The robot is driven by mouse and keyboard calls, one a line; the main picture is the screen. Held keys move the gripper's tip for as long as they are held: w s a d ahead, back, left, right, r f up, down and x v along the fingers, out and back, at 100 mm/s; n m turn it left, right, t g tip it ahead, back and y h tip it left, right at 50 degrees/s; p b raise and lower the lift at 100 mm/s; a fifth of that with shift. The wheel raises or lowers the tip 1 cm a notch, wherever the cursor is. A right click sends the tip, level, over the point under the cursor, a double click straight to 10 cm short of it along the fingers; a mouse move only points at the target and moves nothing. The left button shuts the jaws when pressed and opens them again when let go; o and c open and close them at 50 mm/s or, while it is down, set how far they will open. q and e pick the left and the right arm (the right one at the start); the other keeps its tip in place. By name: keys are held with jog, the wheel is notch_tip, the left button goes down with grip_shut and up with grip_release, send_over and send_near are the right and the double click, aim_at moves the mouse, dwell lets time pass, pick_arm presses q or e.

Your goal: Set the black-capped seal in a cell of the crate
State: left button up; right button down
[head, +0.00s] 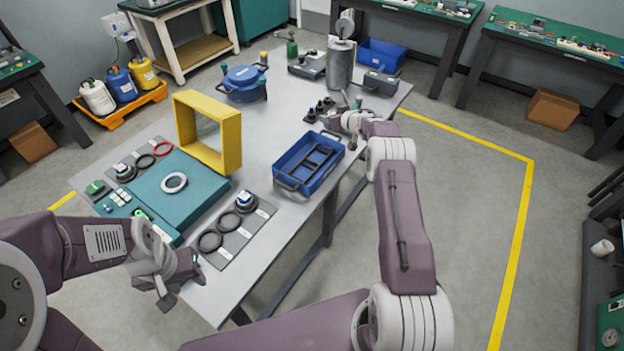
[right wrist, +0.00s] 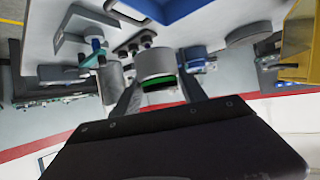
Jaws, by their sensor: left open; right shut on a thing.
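My right gripper (head: 345,119) is just behind the blue crate (head: 326,172), over the table. In the right wrist view its fingers (right wrist: 158,95) are shut on the black-capped seal (right wrist: 156,64), a pale grey cylinder with a green band and a dark end towards the gripper. In the head view the gripper and arm largely hide this seal. The crate has black dividers and no seal shows in its cells; its edge also shows at the top of the right wrist view (right wrist: 172,9). My left gripper (head: 158,275) is open and empty at the table's front left.
Several dark-topped pieces (head: 318,107) stand behind the crate, near a metal cylinder (head: 340,66). A yellow frame (head: 233,140), a teal block (head: 160,200) and a mat with rings and a blue-topped piece (head: 244,201) lie left of it. Bare table lies between frame and crate.

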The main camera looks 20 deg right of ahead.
jog(key=shift+a+r+n+y, duration=0.25)
jog(key=shift+a+n+y, duration=0.05)
jog(key=shift+a+y, duration=0.1)
jog(key=s+a+f+n+y+b, duration=0.1)
jog(key=s+f+b, duration=0.1)
jog(key=s, duration=0.2)
jog(key=s+a+f+n+y+b, duration=0.1)
jog(key=s+a+f+b, duration=0.1)
jog(key=s+b, duration=0.1)
jog(key=s+a+f+n+g+y+b, duration=0.1)
jog(key=s+a+f+b, duration=0.1)
jog(key=s, duration=0.3)
jog(key=shift+a+f+n+y+b, duration=0.2)
jog(key=shift+n+y+b, duration=0.2)
jog(key=shift+b, duration=0.2)
jog(key=d+r+b, duration=0.2)
jog(key=b, duration=0.2)
send_over(302, 174)
jog(key=shift+m+h, duration=0.3)
notch_tip(302, 174, down, 7)
jog(key=shift+w+f, duration=0.1)
pick_arm(q)
notch_tip(302, 174, down, 13)
jog(key=shift+b, duration=0.4)
pick_arm(e)
notch_tip(302, 174, down, 4)
jog(key=shift+r, duration=0.1)
pick_arm(q)
jog(key=shift+w, duration=0.1)
